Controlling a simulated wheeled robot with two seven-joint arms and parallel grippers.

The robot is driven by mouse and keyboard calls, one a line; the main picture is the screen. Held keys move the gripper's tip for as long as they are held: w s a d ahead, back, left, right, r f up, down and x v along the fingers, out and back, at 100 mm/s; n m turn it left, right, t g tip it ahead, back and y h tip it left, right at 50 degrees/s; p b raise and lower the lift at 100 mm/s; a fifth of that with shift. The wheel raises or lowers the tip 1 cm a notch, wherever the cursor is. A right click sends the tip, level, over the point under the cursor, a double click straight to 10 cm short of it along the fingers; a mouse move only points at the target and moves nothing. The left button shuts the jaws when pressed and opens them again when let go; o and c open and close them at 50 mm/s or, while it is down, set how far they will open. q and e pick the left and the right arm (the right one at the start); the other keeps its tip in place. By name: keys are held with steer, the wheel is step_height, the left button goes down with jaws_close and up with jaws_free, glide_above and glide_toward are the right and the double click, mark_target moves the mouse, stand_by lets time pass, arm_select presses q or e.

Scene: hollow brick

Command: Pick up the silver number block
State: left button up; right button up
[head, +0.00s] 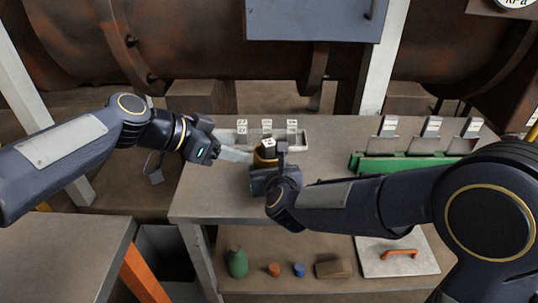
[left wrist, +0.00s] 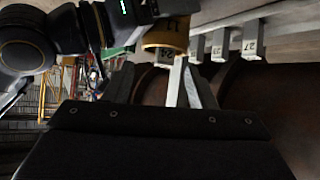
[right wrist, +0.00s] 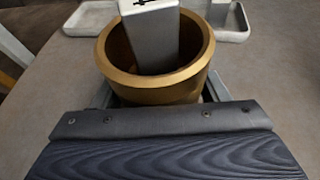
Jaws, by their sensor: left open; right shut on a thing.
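A silver number block (head: 268,144) stands inside a brass-coloured hollow ring (head: 264,157), its top sticking out. The right wrist view shows the block (right wrist: 150,35) leaning a little inside the ring (right wrist: 158,88), with a dark mark on its top face. My right gripper (right wrist: 160,98) is shut on the ring's outside. My left gripper (head: 237,154) is open, with its fingertips just left of the block. In the left wrist view, a pale upright piece (left wrist: 176,85), seemingly the block, shows between the fingers below the ring (left wrist: 165,40). I cannot tell whether they touch it.
A green rack (head: 400,163) with upright pale pieces stands at right. A lower shelf holds a green bottle (head: 238,262) and small items. The bench's front left is clear.

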mark_target(267, 142)
arm_select(q)
steer(key=w+d+f+h, duration=0.1)
steer(key=w+d, duration=0.1)
steer(key=w+d+f+m+h, duration=0.1)
steer(key=w+d, duration=0.1)
steer(key=d, duration=0.1)
steer(key=w+d+f+m, duration=0.1)
steer(key=w+d, duration=0.1)
steer(key=d, duration=0.1)
steer(key=shift+f+h, duration=0.2)
steer(key=shift+h, duration=0.2)
steer(key=c, duration=1.1)
